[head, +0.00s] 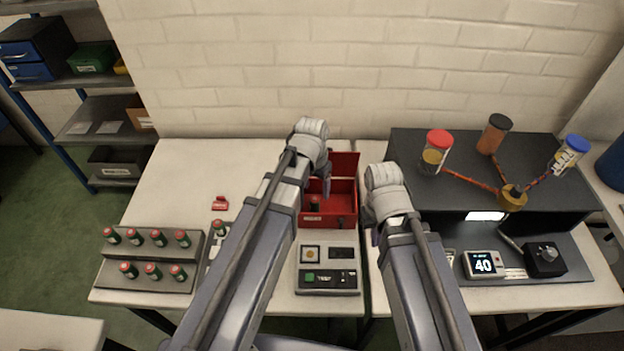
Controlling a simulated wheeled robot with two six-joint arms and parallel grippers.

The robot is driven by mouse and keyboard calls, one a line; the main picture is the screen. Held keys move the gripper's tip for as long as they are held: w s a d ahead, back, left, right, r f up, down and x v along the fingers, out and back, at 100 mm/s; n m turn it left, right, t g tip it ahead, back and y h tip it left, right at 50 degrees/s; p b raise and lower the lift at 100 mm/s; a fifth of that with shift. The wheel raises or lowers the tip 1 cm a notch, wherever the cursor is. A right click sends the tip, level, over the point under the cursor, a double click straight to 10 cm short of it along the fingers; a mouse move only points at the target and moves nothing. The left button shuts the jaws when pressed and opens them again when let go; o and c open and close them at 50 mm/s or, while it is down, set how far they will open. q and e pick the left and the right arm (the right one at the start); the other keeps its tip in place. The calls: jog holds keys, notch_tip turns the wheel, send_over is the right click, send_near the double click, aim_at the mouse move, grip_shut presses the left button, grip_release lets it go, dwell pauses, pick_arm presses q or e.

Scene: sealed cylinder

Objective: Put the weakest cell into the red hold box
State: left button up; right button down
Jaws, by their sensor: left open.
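The red hold box (341,221) stands open at the middle of the table, its lid raised at the back. A dark cell (314,203) with a reddish top stands in its left part. Several green cells with red tops, such as this one (157,237), stand in two rows in a grey rack (147,283) at the left. Another cell (219,228) stands right of the rack, partly hidden by my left arm. My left gripper (326,188) is open over the box, apart from the cell. My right gripper (376,237) is mostly hidden behind its own arm.
A grey tester (328,281) with a green display sits in front of the box. The table's back left is clear.

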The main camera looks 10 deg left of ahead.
pick_arm(q)
jog(key=s+d+g+y, duration=0.1)
jog(key=s+d, duration=0.5)
jog(key=s, duration=0.6)
jog(key=shift+s+n+y, duration=0.3)
jog(key=shift+s+y, duration=0.1)
